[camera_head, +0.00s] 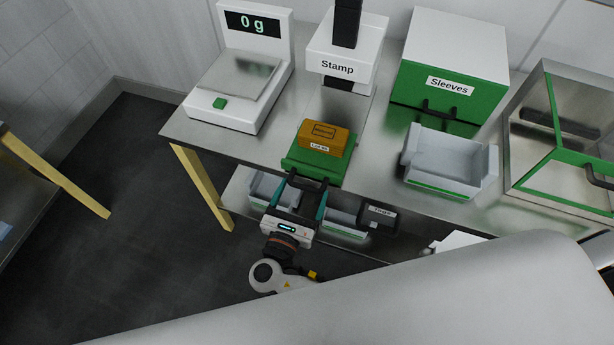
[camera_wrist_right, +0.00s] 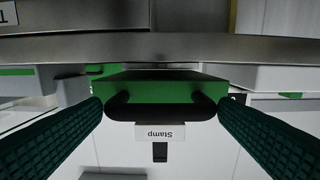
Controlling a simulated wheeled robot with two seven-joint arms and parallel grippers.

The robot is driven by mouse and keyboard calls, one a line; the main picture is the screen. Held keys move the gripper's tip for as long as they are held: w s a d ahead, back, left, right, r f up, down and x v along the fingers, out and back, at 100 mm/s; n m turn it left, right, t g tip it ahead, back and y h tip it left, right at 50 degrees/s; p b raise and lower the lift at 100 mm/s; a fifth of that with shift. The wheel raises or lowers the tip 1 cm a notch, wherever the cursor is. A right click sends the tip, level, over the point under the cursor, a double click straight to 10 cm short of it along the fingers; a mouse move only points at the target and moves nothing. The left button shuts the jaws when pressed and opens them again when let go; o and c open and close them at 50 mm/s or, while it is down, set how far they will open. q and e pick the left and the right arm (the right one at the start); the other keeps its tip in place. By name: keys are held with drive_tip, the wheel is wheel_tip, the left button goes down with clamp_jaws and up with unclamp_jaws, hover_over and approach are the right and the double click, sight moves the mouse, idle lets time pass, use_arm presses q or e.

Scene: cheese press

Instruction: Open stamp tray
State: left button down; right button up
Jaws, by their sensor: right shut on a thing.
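The green stamp tray (camera_head: 324,174) sits at the bench's front edge, in front of the white stamp machine (camera_head: 337,65) and apart from its body. A brown-orange block (camera_head: 322,139) with a small white label rests on the tray. My right gripper (camera_head: 308,181) is at the tray's front, shut on its black handle. In the right wrist view the green tray front (camera_wrist_right: 165,88) and the dark handle (camera_wrist_right: 160,111) lie between the two teal fingers. The stamp machine also shows upside down there (camera_wrist_right: 160,132). My left gripper is not in view.
A white scale (camera_head: 240,75) reading 0 g stands left of the stamp machine. A green-fronted Sleeves box (camera_head: 440,95), an open grey bin (camera_head: 450,160) and a green-framed clear case (camera_head: 560,135) stand to the right. Grey bins sit on the lower shelf (camera_head: 235,195).

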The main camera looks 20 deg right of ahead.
drive_tip(key=shift+s, duration=0.25)
drive_tip(key=o, duration=1.1)
drive_tip(key=shift+a, duration=0.1)
drive_tip(key=b+v, duration=0.1)
drive_tip(key=v, duration=1)
drive_tip(key=shift+s+a+b, duration=0.2)
drive_tip(key=shift+s+b, duration=0.1)
drive_tip(key=shift+s, duration=0.05)
